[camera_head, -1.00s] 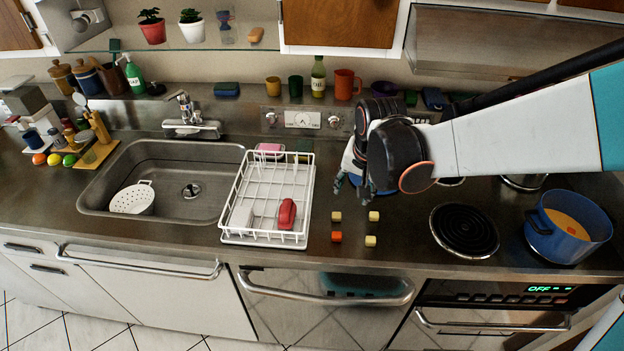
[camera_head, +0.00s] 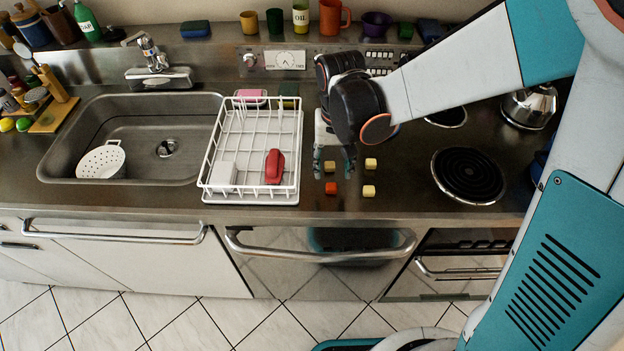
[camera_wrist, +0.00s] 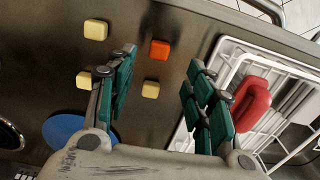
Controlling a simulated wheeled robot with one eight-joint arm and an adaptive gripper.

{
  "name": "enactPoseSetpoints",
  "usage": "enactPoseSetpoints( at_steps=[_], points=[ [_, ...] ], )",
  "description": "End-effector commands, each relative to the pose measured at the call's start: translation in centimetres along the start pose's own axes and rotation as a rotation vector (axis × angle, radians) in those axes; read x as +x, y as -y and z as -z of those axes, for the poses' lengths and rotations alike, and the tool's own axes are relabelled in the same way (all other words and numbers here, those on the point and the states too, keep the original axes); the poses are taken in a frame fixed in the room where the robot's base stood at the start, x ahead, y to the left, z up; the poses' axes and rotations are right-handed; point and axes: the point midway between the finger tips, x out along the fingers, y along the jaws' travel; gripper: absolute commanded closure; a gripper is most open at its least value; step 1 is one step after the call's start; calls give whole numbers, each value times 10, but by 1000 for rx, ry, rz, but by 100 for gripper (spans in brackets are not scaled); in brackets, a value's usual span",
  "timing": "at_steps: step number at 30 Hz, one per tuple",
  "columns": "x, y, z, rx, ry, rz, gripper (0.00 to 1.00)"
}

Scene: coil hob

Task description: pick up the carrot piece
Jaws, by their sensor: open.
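The carrot piece, an orange cube (camera_head: 331,188), lies on the steel counter near its front edge. It also shows in the wrist view (camera_wrist: 160,49), near the top middle. Three pale yellow cubes lie around it: one behind it (camera_head: 329,166), one to its right (camera_head: 369,190) and one diagonally behind (camera_head: 370,164). My gripper (camera_head: 333,160) points down over the rear left cube, a little behind the carrot piece. In the wrist view my gripper (camera_wrist: 160,60) is open and empty, with the orange cube between the lines of its fingers, apart from both.
A white wire dish rack (camera_head: 210,180) with a red item (camera_head: 274,166) stands close to the left, beside one finger in the wrist view. A sink (camera_head: 130,115) lies further left. A coil burner (camera_head: 468,175) is at right. A blue round thing (camera_wrist: 65,128) shows in the wrist view.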

Motion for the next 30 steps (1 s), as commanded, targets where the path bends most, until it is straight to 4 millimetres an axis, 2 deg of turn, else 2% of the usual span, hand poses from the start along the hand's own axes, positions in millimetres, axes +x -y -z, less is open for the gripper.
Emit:
enactPoseSetpoints(
  at_steps=[1,3,11,21,29,30],
  points=[
    [13,0,0,0,0,0,52],
    [21,0,0,1,0,0,52],
    [33,0,0,1,0,0,52],
    [76,-1,0,2,-1,0,52],
    [77,-1,0,2,-1,0,52],
    [77,-1,0,2,-1,0,54]
  ],
)
